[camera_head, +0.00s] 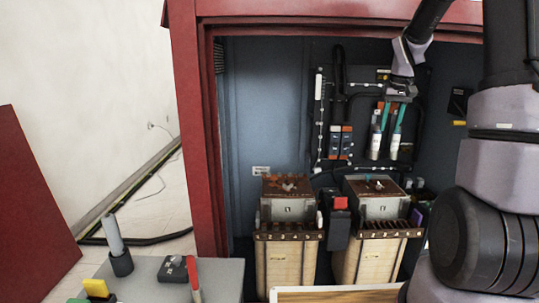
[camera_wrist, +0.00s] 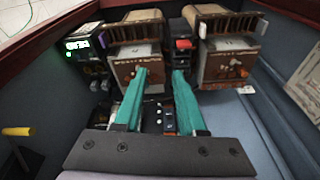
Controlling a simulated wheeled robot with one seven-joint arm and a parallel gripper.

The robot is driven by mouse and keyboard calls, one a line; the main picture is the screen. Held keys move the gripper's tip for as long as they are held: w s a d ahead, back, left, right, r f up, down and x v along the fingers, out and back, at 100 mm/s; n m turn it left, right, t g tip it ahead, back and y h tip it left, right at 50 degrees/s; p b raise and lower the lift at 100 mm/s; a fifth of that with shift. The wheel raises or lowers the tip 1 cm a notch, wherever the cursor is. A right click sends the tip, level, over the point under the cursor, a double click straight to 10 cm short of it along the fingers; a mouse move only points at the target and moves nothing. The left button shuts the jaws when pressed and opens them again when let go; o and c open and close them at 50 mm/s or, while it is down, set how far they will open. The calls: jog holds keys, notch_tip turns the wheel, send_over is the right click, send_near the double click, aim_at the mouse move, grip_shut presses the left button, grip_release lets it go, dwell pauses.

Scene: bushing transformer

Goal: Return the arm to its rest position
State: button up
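My gripper (camera_head: 390,113) hangs inside the red cabinet, in front of its back wall, with its two teal fingers pointing down. In the wrist view my gripper (camera_wrist: 158,85) shows the teal fingers spread apart, with nothing held between them. My arm comes in from the upper right of the head view and bends down to the gripper. Two brown-topped transformers stand below the gripper, the left one (camera_head: 287,208) and the right one (camera_head: 376,205). They show at the top of the wrist view, with no visible contact with the fingers.
The red cabinet frame (camera_head: 190,130) stands close on the left. A grey table (camera_head: 150,290) at lower left carries a grey cylinder in a dark holder (camera_head: 116,245), a dark box (camera_head: 172,269) and a red-handled tool (camera_head: 194,278). Cables (camera_head: 160,185) lie along the floor by the wall.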

jog(key=s+a+r+t, duration=0.2)
jog(key=s+a+r, duration=0.7)
jog(key=s, duration=0.4)
jog(key=s+a+r+m+t+y, duration=0.1)
jog(key=s+a, duration=0.1)
jog(key=s, duration=0.5)
jog(key=s+a+r+m+t+y, duration=0.1)
jog(key=s+a, duration=0.2)
jog(key=s, duration=0.5)
jog(key=shift+r+t, duration=0.15)
jog(key=shift+t, duration=0.15)
